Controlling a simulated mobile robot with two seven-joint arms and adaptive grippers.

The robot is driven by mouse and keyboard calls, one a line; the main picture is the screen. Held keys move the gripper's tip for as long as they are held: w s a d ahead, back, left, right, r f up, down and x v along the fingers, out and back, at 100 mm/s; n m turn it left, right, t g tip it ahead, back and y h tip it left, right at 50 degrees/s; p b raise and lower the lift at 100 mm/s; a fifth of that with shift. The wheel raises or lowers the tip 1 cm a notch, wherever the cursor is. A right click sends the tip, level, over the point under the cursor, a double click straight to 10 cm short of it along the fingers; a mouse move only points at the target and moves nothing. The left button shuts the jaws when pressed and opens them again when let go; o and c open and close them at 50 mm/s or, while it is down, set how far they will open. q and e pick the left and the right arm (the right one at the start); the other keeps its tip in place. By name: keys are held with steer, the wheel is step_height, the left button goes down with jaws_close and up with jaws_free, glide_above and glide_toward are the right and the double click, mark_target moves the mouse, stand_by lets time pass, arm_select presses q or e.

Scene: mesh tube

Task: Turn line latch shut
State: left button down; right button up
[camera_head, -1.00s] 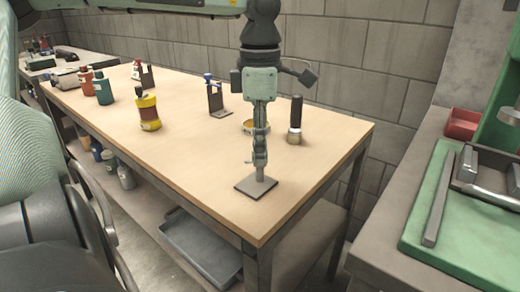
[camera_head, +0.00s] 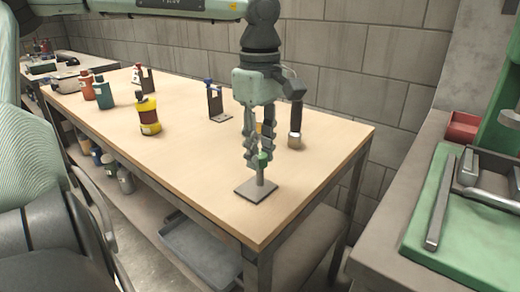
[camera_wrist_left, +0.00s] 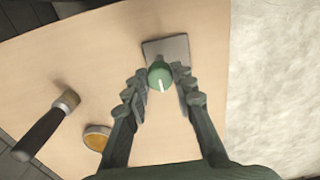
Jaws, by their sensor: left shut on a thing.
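The line latch is a round green knob (camera_head: 264,160) on a short grey post that rises from a square grey plate (camera_head: 257,190) near the table's front right corner. In the left wrist view the knob (camera_wrist_left: 159,75) shows from above with a white line on it, running nearly up and down the picture. My left gripper (camera_head: 259,159) comes down from above and is shut on the knob. Its fingertips (camera_wrist_left: 161,80) lie on either side of it. My right gripper is out of view.
A black-handled tool (camera_head: 296,118) stands behind the gripper, beside a small yellow tin (camera_wrist_left: 97,138). A stand with a blue top (camera_head: 215,101) and a yellow bottle (camera_head: 148,115) are farther left. A grey bench with a green tray (camera_head: 425,238) is at right.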

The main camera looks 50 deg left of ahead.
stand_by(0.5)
arm_select(q)
steer(key=c, duration=1.3)
jaws_free()
steer(key=shift+o, duration=0.2)
steer(key=shift+r, duration=0.15)
step_height(320, 180, up, 12)
